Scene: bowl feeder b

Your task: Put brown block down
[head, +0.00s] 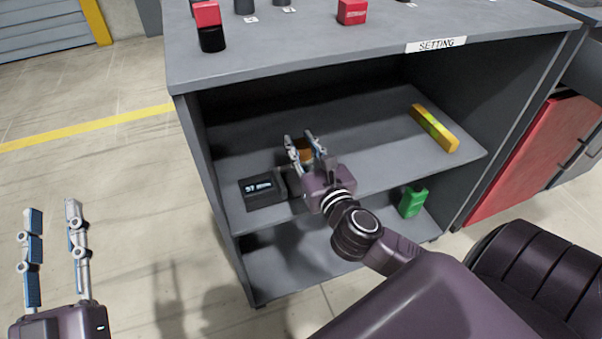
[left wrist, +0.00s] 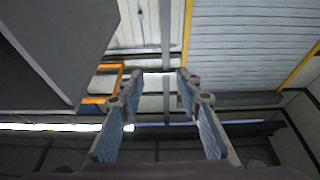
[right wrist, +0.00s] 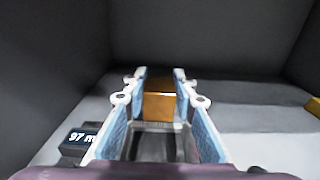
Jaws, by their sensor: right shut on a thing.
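The brown block (right wrist: 159,106) sits between the fingers of my right gripper (right wrist: 160,88) in the right wrist view. In the head view the block (head: 304,150) shows partly behind the fingers of my right gripper (head: 303,143), which is shut on it. The gripper is inside the cabinet, over the upper shelf (head: 360,120). I cannot tell whether the block touches the shelf. My left gripper (head: 53,213) is open and empty, out over the floor at the left, and its spread fingers also show in the left wrist view (left wrist: 160,85).
A black device with a lit display (head: 262,191) stands on the upper shelf beside my right gripper. A yellow block (head: 434,128) lies at the shelf's right. A green item (head: 412,201) stands on the lower shelf. The cabinet top (head: 320,45) is overhead. The shelf between gripper and yellow block is clear.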

